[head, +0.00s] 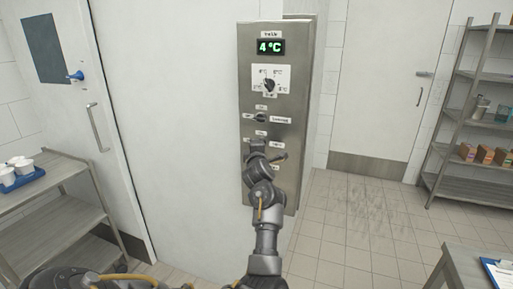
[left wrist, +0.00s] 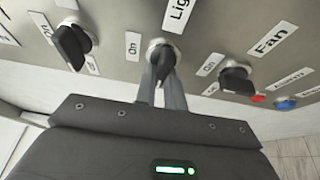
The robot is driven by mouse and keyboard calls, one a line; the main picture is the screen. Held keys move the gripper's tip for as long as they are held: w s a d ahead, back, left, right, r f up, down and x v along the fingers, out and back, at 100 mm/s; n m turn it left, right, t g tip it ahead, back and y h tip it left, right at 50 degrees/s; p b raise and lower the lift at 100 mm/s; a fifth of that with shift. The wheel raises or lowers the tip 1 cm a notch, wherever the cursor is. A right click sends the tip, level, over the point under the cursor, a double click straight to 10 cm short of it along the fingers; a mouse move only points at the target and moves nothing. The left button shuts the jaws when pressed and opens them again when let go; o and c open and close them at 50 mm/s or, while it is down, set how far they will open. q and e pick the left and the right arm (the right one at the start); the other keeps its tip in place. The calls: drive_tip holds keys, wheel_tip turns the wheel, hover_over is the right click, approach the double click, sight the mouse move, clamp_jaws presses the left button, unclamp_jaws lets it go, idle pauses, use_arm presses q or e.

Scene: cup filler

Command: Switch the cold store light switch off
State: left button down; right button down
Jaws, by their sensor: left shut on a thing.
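The steel control panel (head: 291,98) stands upright, with a lit 4 °C display and several black knobs. My left gripper (left wrist: 162,86) is at the lower part of the panel, its fingers closed around the black light knob (left wrist: 163,54). The knob sits on a silver collar beside a partly cut-off label reading "Lig" and an "On" label (left wrist: 133,46). The fingers cover part of the knob, so its exact turn is hard to tell. In the head view my left gripper (head: 260,150) hides this knob. My right gripper is not in view.
The fan knob (left wrist: 236,80) is right of the held knob and another black knob (left wrist: 72,46) is left of it. Red (left wrist: 257,99) and blue (left wrist: 285,105) buttons lie further right. A cart (head: 52,205) stands left, a shelf (head: 470,120) right. Tiled floor between is clear.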

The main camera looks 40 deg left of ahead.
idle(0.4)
use_arm(q)
drive_tip(key=c, duration=1.5)
unclamp_jaws()
drive_tip(key=b+v, duration=0.2)
drive_tip(key=v, duration=0.5)
drive_tip(key=shift+s+d, duration=0.15)
drive_tip(key=shift+s, duration=0.05)
